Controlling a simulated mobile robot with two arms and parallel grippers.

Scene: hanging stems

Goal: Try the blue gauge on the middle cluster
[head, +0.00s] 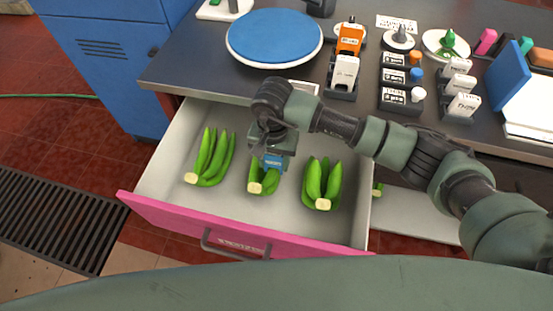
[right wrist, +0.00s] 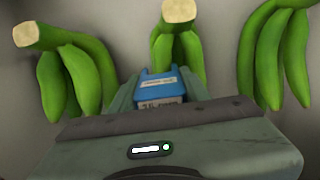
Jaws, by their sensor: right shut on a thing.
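Three green banana clusters lie in an open drawer (head: 225,224): the left one (head: 213,160), the middle one (head: 255,187) and the right one (head: 323,184). My right gripper (head: 272,163) is shut on the blue gauge (head: 273,161) and holds it over the middle cluster, hiding part of that cluster. In the right wrist view the blue gauge (right wrist: 158,88) sits between the fingers, against or just above the middle cluster (right wrist: 180,45); I cannot tell if they touch. My left gripper is not in view.
The pink drawer front (head: 240,236) is nearest me. The dark worktop (head: 210,60) behind holds a blue round plate (head: 274,36), an orange gauge (head: 350,38), a white block (head: 344,72) and several small labelled boxes. A blue cabinet (head: 110,60) stands at the left.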

